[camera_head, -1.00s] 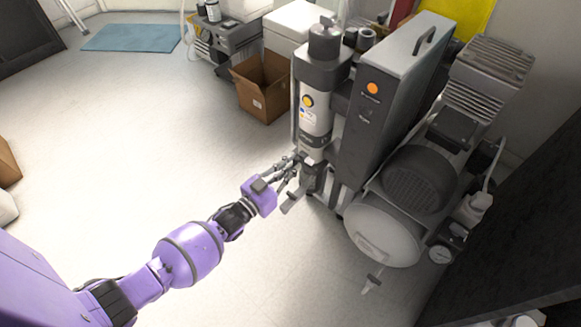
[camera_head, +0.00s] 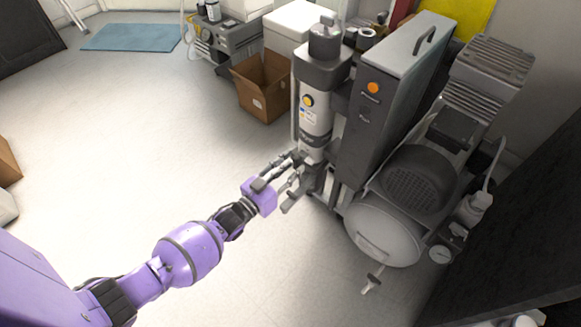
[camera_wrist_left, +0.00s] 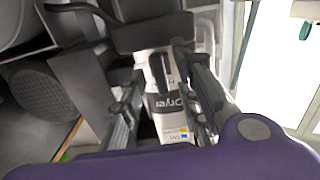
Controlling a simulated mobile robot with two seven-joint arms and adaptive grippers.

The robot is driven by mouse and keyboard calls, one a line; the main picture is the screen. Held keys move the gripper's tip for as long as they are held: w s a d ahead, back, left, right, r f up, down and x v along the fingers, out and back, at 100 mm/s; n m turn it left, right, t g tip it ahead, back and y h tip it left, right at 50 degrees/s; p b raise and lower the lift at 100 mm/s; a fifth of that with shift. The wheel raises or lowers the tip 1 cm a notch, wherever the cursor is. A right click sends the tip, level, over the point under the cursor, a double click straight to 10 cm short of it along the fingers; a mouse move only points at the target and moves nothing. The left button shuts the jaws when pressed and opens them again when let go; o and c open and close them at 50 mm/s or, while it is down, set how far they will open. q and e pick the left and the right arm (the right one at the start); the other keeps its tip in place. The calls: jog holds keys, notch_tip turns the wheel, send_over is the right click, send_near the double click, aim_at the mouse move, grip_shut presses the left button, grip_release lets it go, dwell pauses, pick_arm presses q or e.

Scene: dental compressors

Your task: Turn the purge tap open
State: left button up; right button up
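The grey-and-white dryer column (camera_head: 315,115) stands at the front left of the compressor set. My left gripper (camera_head: 291,165) is at its dark lower end. In the left wrist view the two fingers of this gripper (camera_wrist_left: 161,62) are apart, one on each side of a small black lever-like part (camera_wrist_left: 166,70) below the labelled white column (camera_wrist_left: 168,104). I cannot tell whether either finger touches it. This part may be the purge tap; the fingers hide it in the head view. Another small tap (camera_head: 372,284) hangs under the white tank. My right gripper is not in view.
The white tank (camera_head: 384,235) and the tall grey cabinet (camera_head: 390,105) stand right of the column. An open cardboard box (camera_head: 263,88) is behind it. A dark panel (camera_head: 520,215) bounds the right side.

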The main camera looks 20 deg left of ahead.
pick_arm(q)
jog(key=v, duration=1.2)
dwell(0.3)
